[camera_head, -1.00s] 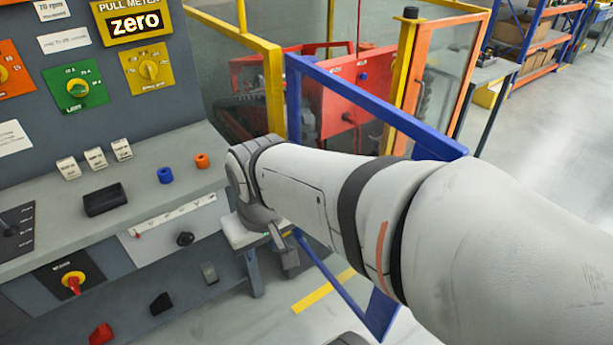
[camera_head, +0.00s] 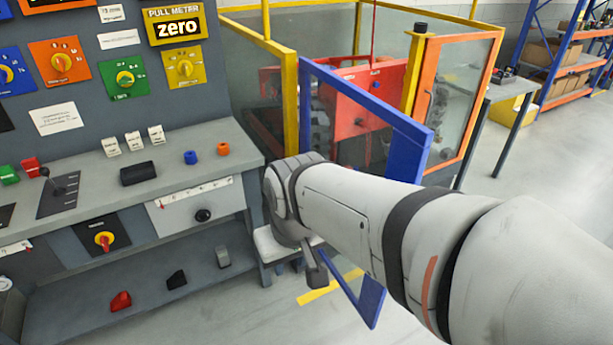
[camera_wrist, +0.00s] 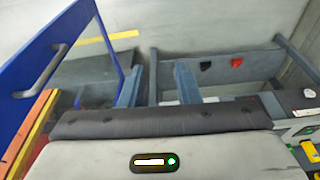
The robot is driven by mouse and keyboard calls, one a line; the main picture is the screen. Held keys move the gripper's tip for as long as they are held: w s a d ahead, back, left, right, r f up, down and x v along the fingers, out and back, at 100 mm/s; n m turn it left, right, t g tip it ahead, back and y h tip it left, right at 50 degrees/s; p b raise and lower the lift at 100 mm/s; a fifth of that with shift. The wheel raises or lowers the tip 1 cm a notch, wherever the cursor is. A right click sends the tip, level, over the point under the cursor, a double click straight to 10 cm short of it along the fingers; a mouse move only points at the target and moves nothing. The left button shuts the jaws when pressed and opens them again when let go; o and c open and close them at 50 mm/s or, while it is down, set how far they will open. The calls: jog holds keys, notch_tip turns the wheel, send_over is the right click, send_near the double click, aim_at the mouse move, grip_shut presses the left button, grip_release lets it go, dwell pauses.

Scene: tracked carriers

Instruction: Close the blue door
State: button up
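The blue door (camera_head: 414,150) is a blue-framed panel on the yellow-framed enclosure. In the head view it stands open, swung outward from the yellow post at its left, and my arm hides its lower middle. In the wrist view the blue door (camera_wrist: 84,20) is at the left, with a grey bar handle (camera_wrist: 44,70) on its frame. The end of my arm with my gripper (camera_head: 317,272) is in front of the door's lower part. Whether it touches the door cannot be told.
A grey console (camera_head: 75,215) with knobs and switches stands at the left. A pale stool (camera_head: 270,243) is between it and the door. A red machine (camera_head: 352,108) is inside the enclosure, and an orange-framed panel (camera_head: 488,65) stands at its right. The right floor is open.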

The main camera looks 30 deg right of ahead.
jog(key=d+f+n+g+h+b, duration=0.6)
jog(key=d+f+n+g+h, duration=0.15)
jog(key=d+f, duration=0.35)
jog(key=w+d+f+n+t+h+b, duration=0.1)
jog(key=w+d+n+t+h+b, duration=0.15)
jog(key=w+d+n+h, duration=0.5)
jog(key=d+h, duration=0.1)
jog(key=d, duration=0.2)
jog(key=d+n+h+b, duration=0.1)
jog(key=d, duration=0.1)
jog(key=shift+s+d+g+h, duration=0.2)
jog(key=shift+d+g+h, duration=0.2)
jog(key=shift+c, duration=0.2)
grip_shut()
